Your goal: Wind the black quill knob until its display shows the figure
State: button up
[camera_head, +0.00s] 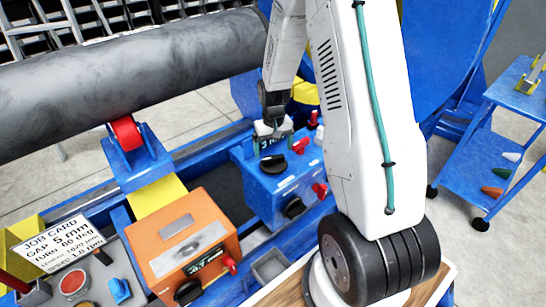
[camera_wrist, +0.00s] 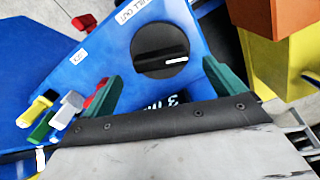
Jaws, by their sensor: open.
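The black quill knob (camera_wrist: 160,50) is round with a white mark on its grip bar and sits on a blue box face beside a partly hidden label ending "ILL OUT". The same knob appears to show on the blue box (camera_head: 285,185) in the head view as a black knob (camera_head: 272,164). My gripper (camera_wrist: 165,88) is open, its two green fingers spread to the left and right below the knob in the wrist view. They hold nothing, and I cannot tell if they touch the box. The display (camera_wrist: 163,101) is partly covered by my gripper; a "3" shows.
A second black knob (camera_head: 293,207) and a red handle (camera_head: 319,189) are on the blue box. An orange box (camera_head: 187,245) with its own display stands at left. A job card (camera_head: 60,243) reads "GAP 5 mm". Coloured levers (camera_wrist: 55,112) lie left of my gripper.

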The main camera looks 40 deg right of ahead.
aim_at(273, 157)
jog(key=shift+f, duration=2.25)
jog(key=c, duration=1)
jog(key=shift+m, duration=0.9)
jog(key=o, duration=1)
jog(key=shift+r, duration=0.1)
